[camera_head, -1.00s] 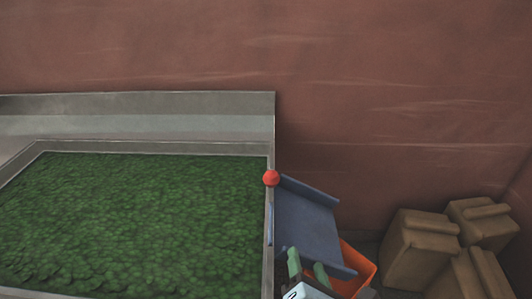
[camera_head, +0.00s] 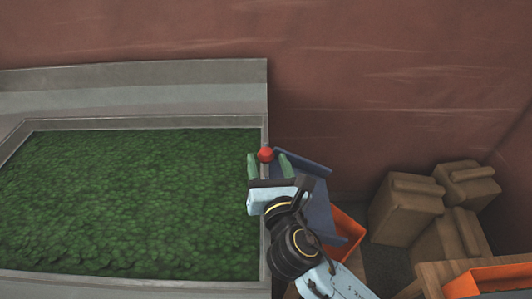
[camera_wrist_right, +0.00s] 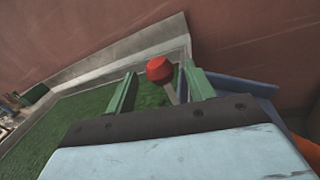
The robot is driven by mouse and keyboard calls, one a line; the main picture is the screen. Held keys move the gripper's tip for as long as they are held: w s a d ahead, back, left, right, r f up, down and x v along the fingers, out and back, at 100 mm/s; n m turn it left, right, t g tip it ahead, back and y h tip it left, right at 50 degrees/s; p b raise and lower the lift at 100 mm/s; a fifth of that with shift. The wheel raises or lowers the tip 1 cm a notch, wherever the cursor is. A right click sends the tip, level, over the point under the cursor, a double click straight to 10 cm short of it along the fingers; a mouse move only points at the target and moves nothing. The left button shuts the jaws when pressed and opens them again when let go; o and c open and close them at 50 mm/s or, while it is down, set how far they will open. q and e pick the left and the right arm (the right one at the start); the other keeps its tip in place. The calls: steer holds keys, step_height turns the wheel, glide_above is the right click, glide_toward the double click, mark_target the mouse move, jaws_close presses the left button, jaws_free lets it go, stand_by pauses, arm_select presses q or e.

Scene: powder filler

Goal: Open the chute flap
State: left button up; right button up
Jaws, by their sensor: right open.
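The blue-grey chute (camera_head: 318,205) slopes down from the right side of the hopper (camera_head: 264,250), which is full of green material (camera_head: 130,200). A red ball knob (camera_head: 265,154) stands at the hopper's right edge, at the top of the chute. My right gripper (camera_head: 267,160) is open, with its green fingers on either side of the knob. In the right wrist view the knob (camera_wrist_right: 160,69) shows between the fingertips, on a short stem. I cannot tell whether a finger touches it. The flap itself is not clearly visible. My left gripper is not in view.
An orange bin (camera_head: 346,228) stands under the chute's lower end. Several brown sacks or boxes (camera_head: 405,208) are piled to the right. A wooden surface with another orange container (camera_head: 480,283) is at the lower right. The reddish wall (camera_head: 400,60) closes the back.

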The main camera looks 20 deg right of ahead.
steer(key=shift+w+d, duration=0.1)
steer(key=shift+w, duration=1.3)
steer(key=shift+c, duration=0.3)
jaws_close()
